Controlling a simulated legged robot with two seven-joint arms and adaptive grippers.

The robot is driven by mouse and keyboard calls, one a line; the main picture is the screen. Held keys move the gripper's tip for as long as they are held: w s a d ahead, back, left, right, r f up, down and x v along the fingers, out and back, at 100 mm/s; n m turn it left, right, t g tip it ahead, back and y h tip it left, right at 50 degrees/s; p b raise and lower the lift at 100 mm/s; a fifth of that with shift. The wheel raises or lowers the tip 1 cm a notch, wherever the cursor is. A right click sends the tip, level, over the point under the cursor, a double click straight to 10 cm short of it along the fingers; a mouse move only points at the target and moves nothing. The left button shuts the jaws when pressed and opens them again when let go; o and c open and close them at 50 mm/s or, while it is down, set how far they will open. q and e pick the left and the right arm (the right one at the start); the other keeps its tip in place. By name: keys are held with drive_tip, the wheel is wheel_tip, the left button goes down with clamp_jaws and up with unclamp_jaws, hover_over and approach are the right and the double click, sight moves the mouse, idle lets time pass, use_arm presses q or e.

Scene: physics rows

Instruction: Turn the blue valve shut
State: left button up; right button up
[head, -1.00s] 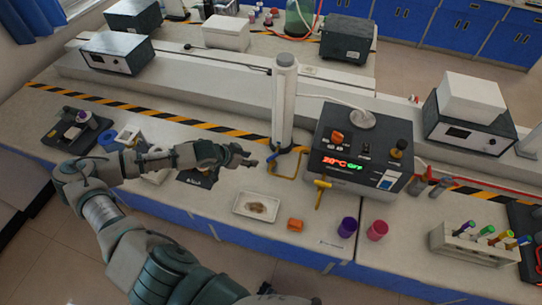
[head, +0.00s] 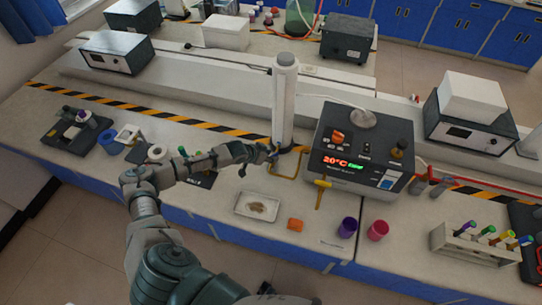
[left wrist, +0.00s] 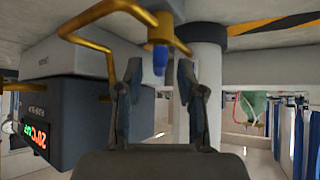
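The blue valve handle (left wrist: 160,60) hangs on a brass pipe (left wrist: 105,12) in the left wrist view. It lies between the two fingertips in the picture, with a gap on each side. In the head view the brass pipe (head: 288,176) stands at the foot of a white column, and the valve is mostly hidden by the gripper. My left gripper (head: 270,152) is open and empty at the pipe, pointing right; its two fingers also show apart in the left wrist view (left wrist: 160,72). Contact with the valve cannot be told. My right gripper is not in view.
The white column (head: 285,100) stands just beyond the gripper. A dark control box (head: 352,175) with a lit display and a yellow tap (head: 321,188) are to the right.

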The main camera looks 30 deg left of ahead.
use_arm(q)
drive_tip(key=shift+w+d+f, duration=0.1)
drive_tip(key=shift+w+f, duration=0.15)
clamp_jaws()
